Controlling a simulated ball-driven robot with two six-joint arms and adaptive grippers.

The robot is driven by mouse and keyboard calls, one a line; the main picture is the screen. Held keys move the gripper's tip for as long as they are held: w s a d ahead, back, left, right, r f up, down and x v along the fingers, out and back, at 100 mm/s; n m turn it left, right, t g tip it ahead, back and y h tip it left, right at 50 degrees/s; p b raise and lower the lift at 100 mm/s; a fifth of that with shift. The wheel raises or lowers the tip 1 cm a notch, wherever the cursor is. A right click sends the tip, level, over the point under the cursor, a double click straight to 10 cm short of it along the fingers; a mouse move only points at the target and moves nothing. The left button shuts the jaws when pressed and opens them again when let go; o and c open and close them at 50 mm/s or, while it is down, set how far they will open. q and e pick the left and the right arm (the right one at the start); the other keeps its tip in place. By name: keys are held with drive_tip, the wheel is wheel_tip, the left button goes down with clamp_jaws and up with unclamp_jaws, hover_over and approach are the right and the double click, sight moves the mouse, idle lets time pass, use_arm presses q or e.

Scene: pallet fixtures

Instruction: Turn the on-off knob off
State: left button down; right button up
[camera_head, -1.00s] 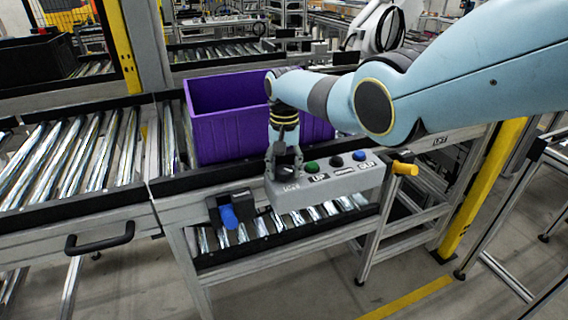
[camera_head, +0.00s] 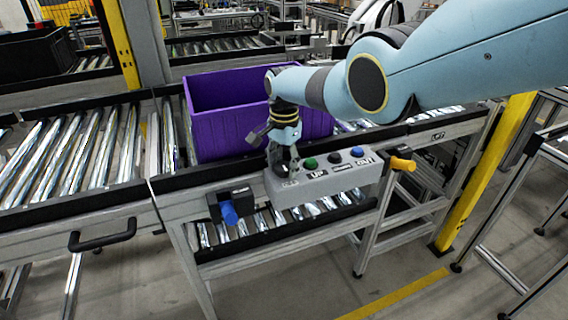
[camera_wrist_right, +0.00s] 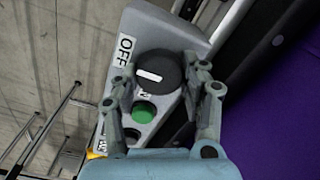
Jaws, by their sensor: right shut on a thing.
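The on-off knob (camera_wrist_right: 172,68) is round and black with a white bar, on the end of a grey control box (camera_head: 325,185). In the right wrist view, the bar lies nearly crosswise, its left end toward the side with the OFF label (camera_wrist_right: 124,50). My right gripper (camera_head: 283,170) is over the box's left end, its fingers closed on both sides of the knob. The fingers also show in the right wrist view (camera_wrist_right: 160,77). In the head view the gripper largely hides the knob. My left gripper is not in view.
A green button (camera_head: 311,163), a black button (camera_head: 334,157) and a blue button (camera_head: 357,152) sit right of the knob. A purple crate (camera_head: 225,130) stands on the conveyor behind the box. A blue-handled part (camera_head: 229,214) and an orange-handled part (camera_head: 402,164) flank the box.

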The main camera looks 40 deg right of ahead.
sight(284, 164)
idle(0.5)
drive_tip(key=o, duration=1.2)
wheel_tip(284, 164, up, 12)
drive_tip(key=shift+r, duration=0.1)
